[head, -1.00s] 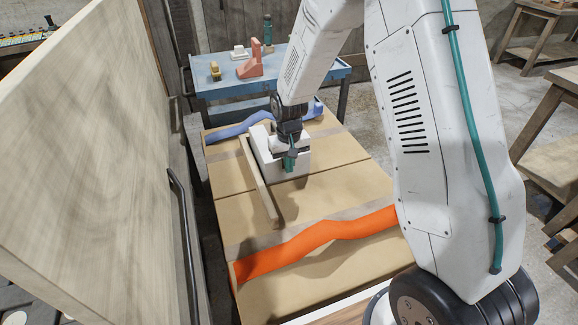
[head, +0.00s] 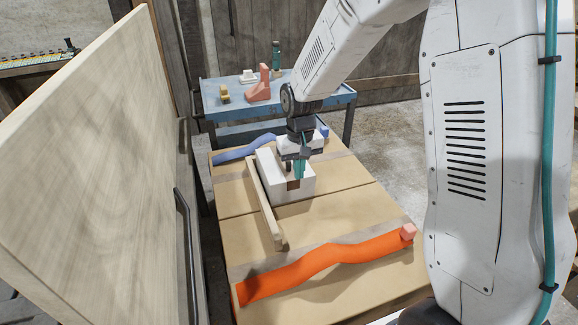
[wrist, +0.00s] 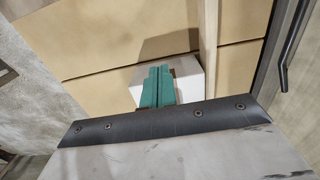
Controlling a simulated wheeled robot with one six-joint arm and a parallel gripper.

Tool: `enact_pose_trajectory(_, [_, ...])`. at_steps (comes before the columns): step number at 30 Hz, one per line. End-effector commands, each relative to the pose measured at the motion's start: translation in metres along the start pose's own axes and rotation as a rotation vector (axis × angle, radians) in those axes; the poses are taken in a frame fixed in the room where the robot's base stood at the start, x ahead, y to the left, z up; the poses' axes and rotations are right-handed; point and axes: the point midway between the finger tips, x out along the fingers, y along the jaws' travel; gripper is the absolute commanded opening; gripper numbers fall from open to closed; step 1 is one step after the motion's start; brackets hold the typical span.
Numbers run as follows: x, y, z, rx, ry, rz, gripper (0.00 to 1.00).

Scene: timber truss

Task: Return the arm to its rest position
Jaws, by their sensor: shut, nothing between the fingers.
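My gripper (head: 299,170) hangs from my white arm, pointing down over the brown box tops in the head view. Its green fingers are together and hold nothing. They also show in the wrist view (wrist: 157,88), in front of a white block (wrist: 185,78). In the head view this white block (head: 280,188) sits on the boxes right behind and below the fingers. I cannot tell whether the fingers touch it.
A timber strip (head: 262,200) lies beside the block. A large wooden panel (head: 90,150) stands left. A blue cart (head: 340,95) with small objects is behind.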

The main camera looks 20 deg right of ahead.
Motion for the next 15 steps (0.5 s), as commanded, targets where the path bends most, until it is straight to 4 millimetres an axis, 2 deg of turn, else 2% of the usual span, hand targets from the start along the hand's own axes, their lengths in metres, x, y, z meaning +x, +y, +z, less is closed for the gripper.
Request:
enact_pose_trajectory(5, [-0.002,0.001,0.004,-0.004,-0.019,0.001,0.00])
enact_pose_trajectory(8, [0.004,0.004,0.027,-0.011,-0.091,0.005,0.00])
enact_pose_trajectory(9, [-0.001,0.005,0.040,-0.014,-0.118,0.007,0.00])
enact_pose_trajectory(15, [-0.049,0.012,0.102,-0.023,-0.171,0.008,0.00])
